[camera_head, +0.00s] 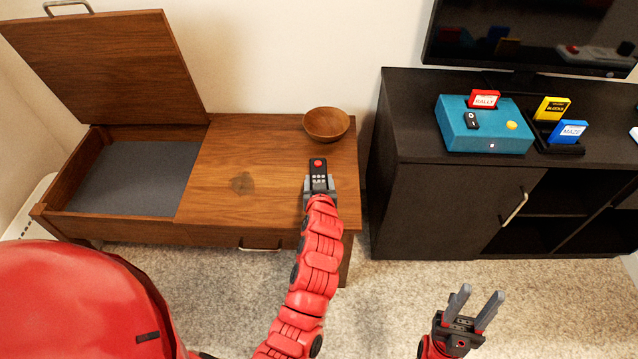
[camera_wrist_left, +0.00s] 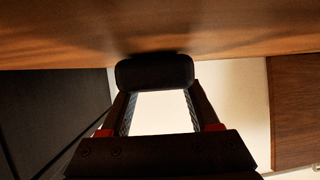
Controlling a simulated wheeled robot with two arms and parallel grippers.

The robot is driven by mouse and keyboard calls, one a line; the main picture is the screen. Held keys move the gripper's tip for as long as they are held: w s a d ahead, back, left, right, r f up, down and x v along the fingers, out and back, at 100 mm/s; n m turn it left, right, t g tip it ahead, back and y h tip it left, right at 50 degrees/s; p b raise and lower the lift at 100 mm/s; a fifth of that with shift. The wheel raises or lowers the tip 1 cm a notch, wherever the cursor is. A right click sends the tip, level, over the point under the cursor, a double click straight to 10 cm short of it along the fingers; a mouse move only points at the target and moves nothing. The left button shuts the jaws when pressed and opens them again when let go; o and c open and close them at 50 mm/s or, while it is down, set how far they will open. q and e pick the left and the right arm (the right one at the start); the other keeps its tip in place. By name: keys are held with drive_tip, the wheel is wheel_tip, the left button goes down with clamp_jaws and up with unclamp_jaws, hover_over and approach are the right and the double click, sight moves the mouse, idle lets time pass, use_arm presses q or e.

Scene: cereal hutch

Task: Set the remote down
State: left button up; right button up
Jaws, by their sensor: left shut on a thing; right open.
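The remote (camera_head: 319,173) is black with a red button and several pale buttons, over the right part of the wooden table top (camera_head: 265,150). My left gripper (camera_head: 320,182) is shut on it. In the left wrist view the remote (camera_wrist_left: 154,71) shows as a dark block between the fingers, close to the wood surface (camera_wrist_left: 60,35). I cannot tell whether it touches the wood. My right gripper (camera_head: 480,294) is open and empty above the carpet, in front of the black cabinet.
A wooden bowl (camera_head: 326,123) stands just behind the remote. At left the lid (camera_head: 105,65) is up over an open compartment (camera_head: 135,178). The table top's middle is clear. The black cabinet (camera_head: 430,205) at right holds a teal console (camera_head: 485,135) and cartridges.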

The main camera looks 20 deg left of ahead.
use_arm(q)
drive_tip(key=shift+r, duration=0.1)
drive_tip(key=shift+f, duration=0.2)
drive_tip(key=o, duration=1.4)
drive_tip(key=shift+o, duration=0.2)
